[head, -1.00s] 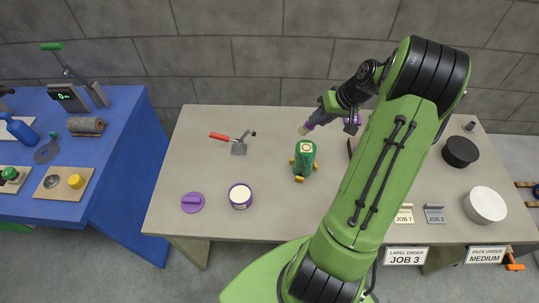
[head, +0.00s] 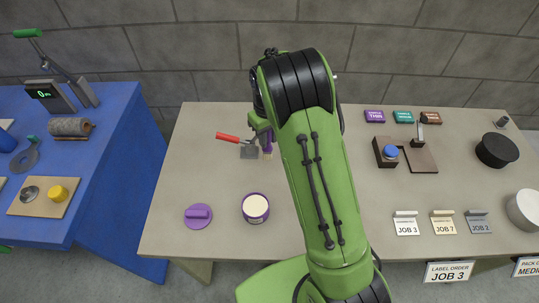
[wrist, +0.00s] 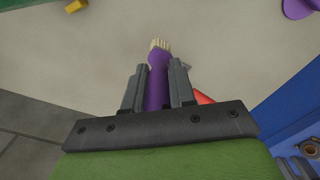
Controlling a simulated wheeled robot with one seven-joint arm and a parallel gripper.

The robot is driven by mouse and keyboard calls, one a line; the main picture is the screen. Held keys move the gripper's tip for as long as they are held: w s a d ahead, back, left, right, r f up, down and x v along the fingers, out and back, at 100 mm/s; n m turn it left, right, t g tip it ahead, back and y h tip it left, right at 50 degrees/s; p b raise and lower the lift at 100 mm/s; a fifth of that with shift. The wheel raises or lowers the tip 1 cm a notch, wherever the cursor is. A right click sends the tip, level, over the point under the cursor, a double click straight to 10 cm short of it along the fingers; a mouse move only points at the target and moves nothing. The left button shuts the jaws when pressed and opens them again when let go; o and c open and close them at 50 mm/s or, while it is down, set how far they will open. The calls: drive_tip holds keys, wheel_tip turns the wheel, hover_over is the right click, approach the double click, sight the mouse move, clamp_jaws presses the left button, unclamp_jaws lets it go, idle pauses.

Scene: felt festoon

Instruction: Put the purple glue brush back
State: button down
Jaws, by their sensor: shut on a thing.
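The purple glue brush (wrist: 157,82) is between the two fingers of my gripper (wrist: 158,88), which is shut on its handle. Its pale bristles (wrist: 160,45) point away from the gripper in the wrist view. In the head view the brush (head: 267,142) shows in part beside my arm, bristles down, near the scraper. My gripper (head: 262,130) is partly hidden there by the arm. An open purple-rimmed pot with pale contents (head: 256,208) stands nearer the front, and its purple lid (head: 198,215) lies left of it. I cannot tell whether the bristles touch the table.
A scraper with a red handle (head: 228,138) lies right by the gripper. A yellow piece (wrist: 76,6) shows at the wrist view's top edge. A dark stamp stand with a blue knob (head: 391,152) and several label cards are right of my arm. The blue bench (head: 120,150) is at left.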

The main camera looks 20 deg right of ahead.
wheel_tip(320, 180, down, 5)
drive_tip(key=shift+w+a+f, duration=0.1)
drive_tip(key=shift+b, duration=0.3)
drive_tip(key=shift+f, duration=0.15)
drive_tip(key=c, duration=0.9)
unclamp_jaws()
